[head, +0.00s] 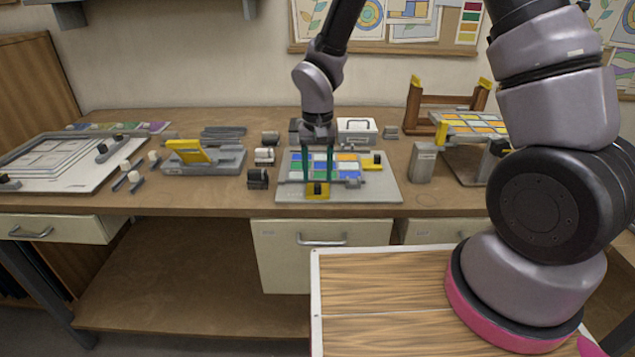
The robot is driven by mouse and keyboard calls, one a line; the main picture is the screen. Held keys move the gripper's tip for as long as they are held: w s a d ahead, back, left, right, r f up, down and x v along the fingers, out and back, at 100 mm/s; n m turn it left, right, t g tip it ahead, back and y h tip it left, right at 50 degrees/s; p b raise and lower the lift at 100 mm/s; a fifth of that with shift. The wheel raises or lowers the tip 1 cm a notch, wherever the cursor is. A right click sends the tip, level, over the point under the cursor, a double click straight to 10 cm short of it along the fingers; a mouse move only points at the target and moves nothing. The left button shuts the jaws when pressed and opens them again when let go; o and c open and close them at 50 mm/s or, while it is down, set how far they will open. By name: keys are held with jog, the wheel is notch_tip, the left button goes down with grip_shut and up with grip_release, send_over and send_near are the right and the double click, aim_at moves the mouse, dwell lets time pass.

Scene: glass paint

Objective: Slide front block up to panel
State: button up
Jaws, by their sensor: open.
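The panel (343,172), with blue, white, orange and green panes, lies flat on a grey board (383,190) on the bench. The front block (317,190), yellow with a dark middle, stands at the panel's near edge. Whether it touches the panel is too small to tell. My gripper (318,178) points down over the panel's front left part. Its two dark green fingers are apart, one toward each side of the block, with their tips close to the block's back. Nothing shows between them. The fingers hide part of the panel.
Another yellow block (372,161) sits at the panel's right side, with a grey piece (353,183) near the front right corner. A grey block (423,163) and a raised coloured panel (468,124) stand to the right.

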aim_at(318, 185)
jog(key=shift+f, duration=1.65)
grip_shut()
jog(key=shift+w, duration=0.1)
